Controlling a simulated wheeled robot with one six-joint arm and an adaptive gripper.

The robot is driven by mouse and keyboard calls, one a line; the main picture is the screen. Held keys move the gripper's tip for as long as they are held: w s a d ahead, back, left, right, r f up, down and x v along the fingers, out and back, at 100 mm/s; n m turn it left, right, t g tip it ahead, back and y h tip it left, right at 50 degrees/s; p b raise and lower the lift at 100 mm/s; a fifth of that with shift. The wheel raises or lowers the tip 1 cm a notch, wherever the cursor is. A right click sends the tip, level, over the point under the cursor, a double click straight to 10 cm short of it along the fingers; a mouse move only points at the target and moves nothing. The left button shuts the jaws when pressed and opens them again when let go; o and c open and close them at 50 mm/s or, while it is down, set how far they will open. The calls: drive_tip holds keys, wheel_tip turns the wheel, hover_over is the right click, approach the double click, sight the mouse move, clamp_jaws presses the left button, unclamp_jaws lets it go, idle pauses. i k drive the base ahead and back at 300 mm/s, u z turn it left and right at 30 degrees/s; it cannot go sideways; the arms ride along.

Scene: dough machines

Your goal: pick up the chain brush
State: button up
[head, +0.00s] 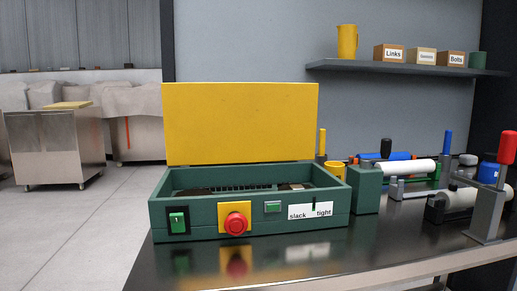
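I cannot make out the chain brush for certain. A dark green machine box (255,226) with its yellow lid (240,122) raised stands on the dark table. A dark chain-like strip (241,188) shows inside it, partly hidden by the front wall. Several tools and rollers lie crowded to its right, including a white roller (405,167), a blue roller (371,155) and an upright yellow handle (322,142). None shows clear bristles. My gripper is not in view.
A red-topped upright post (486,236) stands at the table's right. A shelf (405,68) above holds a yellow jug (347,42) and labelled boxes (394,54). The table's front (350,255) is bare. A steel cabinet (50,148) stands at left beyond open floor.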

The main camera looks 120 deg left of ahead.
sight(322, 131)
drive_tip(key=u, duration=3.25)
drive_tip(key=i, duration=0.15)
